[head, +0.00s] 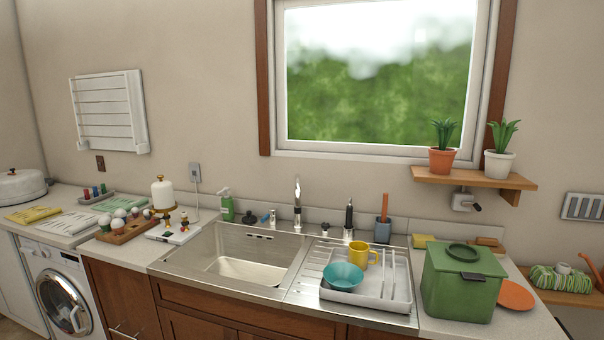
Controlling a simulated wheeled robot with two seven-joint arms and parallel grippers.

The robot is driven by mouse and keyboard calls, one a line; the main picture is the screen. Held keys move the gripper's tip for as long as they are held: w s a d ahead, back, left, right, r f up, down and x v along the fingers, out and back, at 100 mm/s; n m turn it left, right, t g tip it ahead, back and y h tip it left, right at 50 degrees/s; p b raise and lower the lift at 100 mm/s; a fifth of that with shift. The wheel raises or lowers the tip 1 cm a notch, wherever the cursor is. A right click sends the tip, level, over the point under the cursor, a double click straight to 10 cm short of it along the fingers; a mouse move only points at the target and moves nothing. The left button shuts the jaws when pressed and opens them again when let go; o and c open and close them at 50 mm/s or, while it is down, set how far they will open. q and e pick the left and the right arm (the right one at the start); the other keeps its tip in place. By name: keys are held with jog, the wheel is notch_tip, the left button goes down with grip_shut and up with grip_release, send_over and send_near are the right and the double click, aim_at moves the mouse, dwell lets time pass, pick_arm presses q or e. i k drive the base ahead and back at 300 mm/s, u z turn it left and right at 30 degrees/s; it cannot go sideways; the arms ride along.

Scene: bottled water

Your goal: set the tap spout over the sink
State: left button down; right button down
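The tap (297,206) is a slim chrome fixture standing upright on the back rim of the sink, right of the basin's middle. Its top looks narrow from here, and I cannot tell clearly which way the spout points. The steel sink (245,268) has an empty-looking basin, left of a ribbed drainboard. A small blue-topped fitting (272,216) stands just left of the tap. A black-and-chrome fitting (349,217) stands to its right. Neither of my grippers shows in the head view.
A dish rack (372,300) on the drainboard holds a teal bowl (343,276) and a yellow mug (360,255). A green bin (462,283) stands at right. A green soap bottle (226,206) and a blue cup with a brush (382,231) flank the tap area.

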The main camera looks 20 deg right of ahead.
aim_at(297, 208)
jog(key=u, duration=0.05)
jog(key=i, duration=0.9)
jog(key=z, duration=1.8)
